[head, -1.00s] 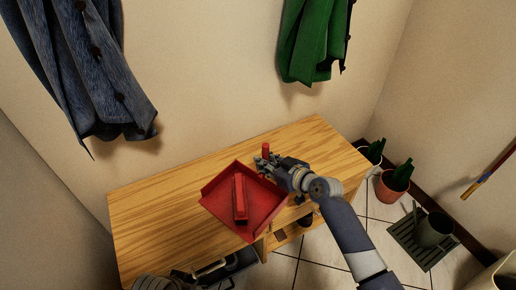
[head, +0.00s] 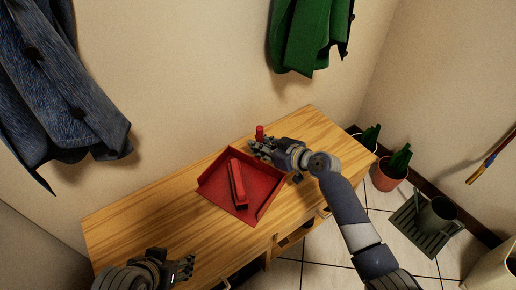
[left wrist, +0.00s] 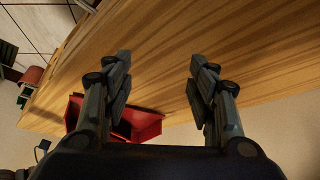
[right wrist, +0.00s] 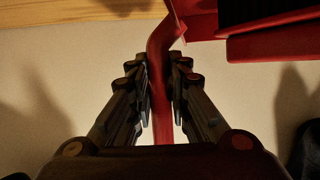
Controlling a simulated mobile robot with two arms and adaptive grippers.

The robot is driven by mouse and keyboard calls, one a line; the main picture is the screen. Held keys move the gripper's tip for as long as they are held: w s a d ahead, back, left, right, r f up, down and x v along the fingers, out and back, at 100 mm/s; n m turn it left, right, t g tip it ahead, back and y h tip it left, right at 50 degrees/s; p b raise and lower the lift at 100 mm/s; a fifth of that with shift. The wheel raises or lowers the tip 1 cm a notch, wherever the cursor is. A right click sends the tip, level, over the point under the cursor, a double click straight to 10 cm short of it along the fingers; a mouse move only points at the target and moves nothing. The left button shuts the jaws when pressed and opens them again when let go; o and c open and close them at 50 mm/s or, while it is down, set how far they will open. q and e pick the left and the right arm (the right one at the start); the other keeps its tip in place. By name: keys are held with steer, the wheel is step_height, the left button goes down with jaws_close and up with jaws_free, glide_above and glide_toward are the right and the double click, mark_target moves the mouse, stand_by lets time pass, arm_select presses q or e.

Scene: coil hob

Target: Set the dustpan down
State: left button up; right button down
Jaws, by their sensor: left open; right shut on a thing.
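The red dustpan (head: 262,183) is over the wooden bench top (head: 150,213) in the head view, with a red brush-like block (head: 236,184) lying in its pan. My right gripper (head: 258,148) is shut on the dustpan's handle, whose red end sticks up past the fingers. The right wrist view shows the handle (right wrist: 160,85) between the two fingers. I cannot tell whether the pan touches the bench. My left gripper (head: 188,268) is open and empty over the bench's near left part. In the left wrist view the dustpan (left wrist: 145,124) shows partly behind the left fingers.
A blue coat (head: 60,110) and a green coat (head: 312,35) hang on the wall. Potted plants (head: 392,172) and a grey bucket (head: 437,214) stand on the floor at right. The bench has open compartments below its front. The bench top left of the dustpan is clear.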

arm_select(q)
steer(key=shift+w+d+r+t, duration=0.15)
steer(key=shift+w+r+t, duration=0.2)
steer(key=shift+w, duration=0.3)
steer(key=shift+w+d+r+t, duration=0.2)
steer(key=shift+w+t, duration=0.15)
steer(key=shift+w, duration=0.3)
arm_select(e)
steer(key=shift+f, duration=0.25)
arm_select(q)
steer(key=shift+w+h, duration=0.25)
steer(key=shift+h, duration=0.05)
steer(key=shift+w+d+r, duration=0.1)
steer(key=shift+w+r, duration=0.05)
steer(key=shift+w, duration=0.05)
arm_select(e)
steer(key=shift+f, duration=0.1)
arm_select(q)
steer(key=shift+w+r+t, duration=0.1)
steer(key=shift+t, duration=0.2)
arm_select(e)
steer(key=c, duration=1.5)
jaws_free()
steer(key=shift+d, duration=0.1)
